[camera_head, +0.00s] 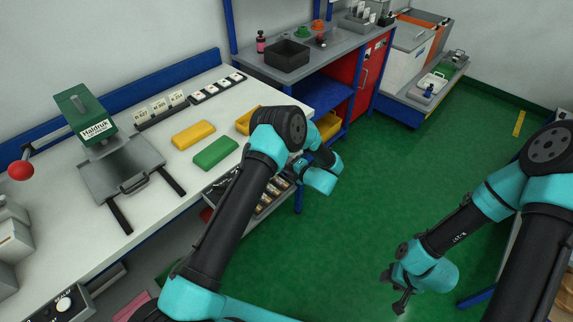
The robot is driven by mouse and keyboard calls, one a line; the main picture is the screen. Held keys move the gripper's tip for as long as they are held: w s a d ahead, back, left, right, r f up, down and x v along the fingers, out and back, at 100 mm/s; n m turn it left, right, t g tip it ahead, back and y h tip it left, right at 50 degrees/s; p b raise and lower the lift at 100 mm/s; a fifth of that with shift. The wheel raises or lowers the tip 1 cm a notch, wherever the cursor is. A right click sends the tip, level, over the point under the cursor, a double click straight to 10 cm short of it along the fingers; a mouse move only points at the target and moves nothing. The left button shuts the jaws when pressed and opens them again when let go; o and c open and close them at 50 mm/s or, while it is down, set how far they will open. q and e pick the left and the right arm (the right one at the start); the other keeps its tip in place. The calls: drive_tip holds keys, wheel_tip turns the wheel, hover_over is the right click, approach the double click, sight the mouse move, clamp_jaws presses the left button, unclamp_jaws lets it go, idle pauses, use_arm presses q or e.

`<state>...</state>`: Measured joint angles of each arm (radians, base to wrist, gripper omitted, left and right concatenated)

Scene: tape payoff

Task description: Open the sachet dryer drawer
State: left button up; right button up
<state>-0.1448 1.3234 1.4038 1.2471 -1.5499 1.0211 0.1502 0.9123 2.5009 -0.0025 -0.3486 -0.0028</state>
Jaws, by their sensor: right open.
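No part is clearly marked as the sachet dryer, and I cannot tell which drawer is its own. An open tray or drawer (268,204) holding several small items shows below the bench's right end, partly hidden by my left arm. A grey box with a round knob (64,303) sits at the lower left. My left arm reaches up across the bench edge and bends down near the tray; its fingers are hidden. My right gripper (393,290) hangs open and empty over the green floor, apart from everything.
The white bench carries a green Haldruk press (92,122), a yellow block (194,134) and a green block (216,152). Behind stand a grey bench with a black bin (287,57) and a red cabinet (371,72). The middle floor (400,170) is clear.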

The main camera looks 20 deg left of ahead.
use_arm(q)
drive_tip(key=shift+w+a, duration=0.1)
drive_tip(key=shift+a, duration=0.1)
clamp_jaws()
idle(0.3)
